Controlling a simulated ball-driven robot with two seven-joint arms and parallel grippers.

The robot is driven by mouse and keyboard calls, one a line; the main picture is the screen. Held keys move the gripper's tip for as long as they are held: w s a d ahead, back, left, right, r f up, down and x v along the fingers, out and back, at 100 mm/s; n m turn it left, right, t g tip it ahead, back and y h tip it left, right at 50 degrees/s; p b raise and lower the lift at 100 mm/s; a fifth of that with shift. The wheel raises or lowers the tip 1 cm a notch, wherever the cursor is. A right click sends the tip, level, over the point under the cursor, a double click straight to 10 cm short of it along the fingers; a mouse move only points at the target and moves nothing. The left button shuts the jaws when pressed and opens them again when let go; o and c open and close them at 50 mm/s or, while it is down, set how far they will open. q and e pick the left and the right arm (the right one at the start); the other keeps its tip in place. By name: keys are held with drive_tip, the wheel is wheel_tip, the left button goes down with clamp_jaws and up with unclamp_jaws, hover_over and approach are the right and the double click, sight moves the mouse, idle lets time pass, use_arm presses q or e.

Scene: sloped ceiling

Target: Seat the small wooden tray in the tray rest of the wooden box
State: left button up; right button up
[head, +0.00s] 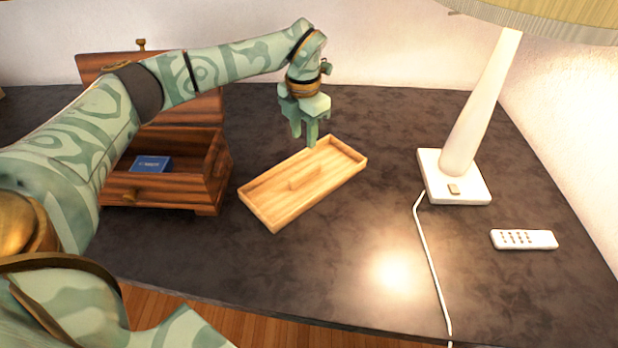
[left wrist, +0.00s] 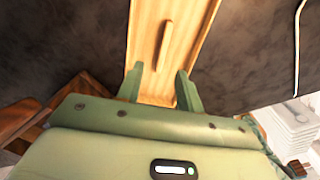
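The small wooden tray (head: 325,178) is pale wood with a raised bar in its middle. It lies at an angle on the dark tabletop, right of the wooden box (head: 213,172). The box is dark reddish wood with its lid raised, and my left arm hides part of it. My left gripper (head: 305,140) points down near the tray's far end. In the left wrist view its two fingers (left wrist: 160,88) are apart, with the tray (left wrist: 190,30) showing between and beyond them, and nothing is gripped. My right gripper is not in view.
A blue item (head: 151,164) lies inside the box. A white lamp (head: 455,175) with a cord stands right of the tray, and a white remote (head: 524,239) lies near the right edge. The tabletop (head: 330,270) in front of the tray is clear.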

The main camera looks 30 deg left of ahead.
use_arm(q)
drive_tip(key=b, duration=0.2)
hover_over(305, 170)
drive_tip(key=f, duration=0.4)
drive_tip(key=w+f, duration=0.1)
drive_tip(key=f, duration=0.1)
drive_tip(key=shift+a, duration=0.25)
drive_tip(key=shift+s+f, duration=0.15)
drive_tip(key=shift+f, duration=0.2)
drive_tip(key=f, duration=0.1)
drive_tip(key=f+b, duration=0.1)
drive_tip(key=f, duration=0.1)
drive_tip(key=f+b, duration=0.1)
drive_tip(key=f, duration=0.1)
drive_tip(key=shift+s+d+f, duration=0.1)
drive_tip(key=shift+s+d, duration=0.2)
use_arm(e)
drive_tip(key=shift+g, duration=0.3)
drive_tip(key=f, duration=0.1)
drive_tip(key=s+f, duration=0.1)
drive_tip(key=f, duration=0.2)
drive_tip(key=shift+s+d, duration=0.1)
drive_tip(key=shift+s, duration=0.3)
use_arm(q)
clamp_jaws()
